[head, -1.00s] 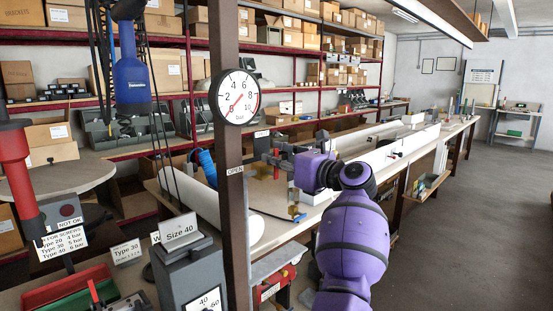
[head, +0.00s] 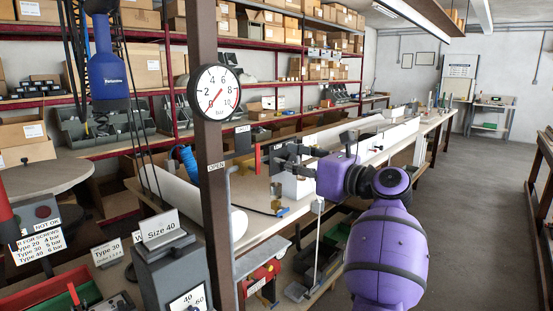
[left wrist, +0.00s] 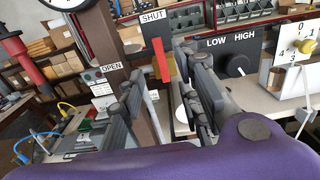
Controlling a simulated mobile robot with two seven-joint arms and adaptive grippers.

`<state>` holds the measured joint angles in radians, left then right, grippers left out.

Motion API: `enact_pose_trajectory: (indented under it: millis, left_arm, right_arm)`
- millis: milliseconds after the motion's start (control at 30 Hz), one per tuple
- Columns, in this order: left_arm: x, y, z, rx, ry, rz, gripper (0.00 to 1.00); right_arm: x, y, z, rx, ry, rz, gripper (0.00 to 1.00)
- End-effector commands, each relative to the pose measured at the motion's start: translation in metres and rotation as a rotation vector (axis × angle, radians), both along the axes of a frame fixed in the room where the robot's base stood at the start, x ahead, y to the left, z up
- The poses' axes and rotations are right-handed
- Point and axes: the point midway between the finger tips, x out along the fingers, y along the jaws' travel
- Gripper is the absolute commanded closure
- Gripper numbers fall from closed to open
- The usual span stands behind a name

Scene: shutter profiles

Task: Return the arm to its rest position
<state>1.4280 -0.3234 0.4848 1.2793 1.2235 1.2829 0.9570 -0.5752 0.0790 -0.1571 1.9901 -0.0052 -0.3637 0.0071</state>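My left arm is purple and reaches in from the lower right of the head view. Its dark gripper (head: 285,158) is at mid-height, just right of a red lever (head: 257,158) that hangs beside the brown post. In the left wrist view my left gripper (left wrist: 160,98) has its two fingers spread with nothing between them. The red lever (left wrist: 161,60) shows beyond the fingertips, apart from them, under a SHUT sign (left wrist: 153,18). An OPEN sign (left wrist: 113,66) is on the post to the left. My right gripper is not in view.
The brown post (head: 212,190) carries a round bar gauge (head: 215,92). A long workbench (head: 395,150) runs to the back right, with a LOW/HIGH knob (left wrist: 237,65) near the gripper. A blue tool (head: 107,75) hangs at left. The floor (head: 465,200) at right is clear.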

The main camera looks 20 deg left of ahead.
Motion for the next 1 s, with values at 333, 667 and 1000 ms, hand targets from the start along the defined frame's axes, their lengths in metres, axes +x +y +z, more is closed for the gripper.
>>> enact_pose_trajectory:
  millis: [333,667,1000]
  left_arm:
    - [-0.004,-0.008,0.0,-0.001,0.0,0.001,0.69]
    - [0.013,-0.018,0.039,0.195,0.077,-0.082,0.69]
    - [0.015,-0.05,0.125,0.908,0.286,-0.096,0.69]
  right_arm:
    - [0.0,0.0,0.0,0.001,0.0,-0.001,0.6]
    - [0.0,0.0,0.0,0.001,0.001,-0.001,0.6]
    - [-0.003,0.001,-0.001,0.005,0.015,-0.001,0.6]
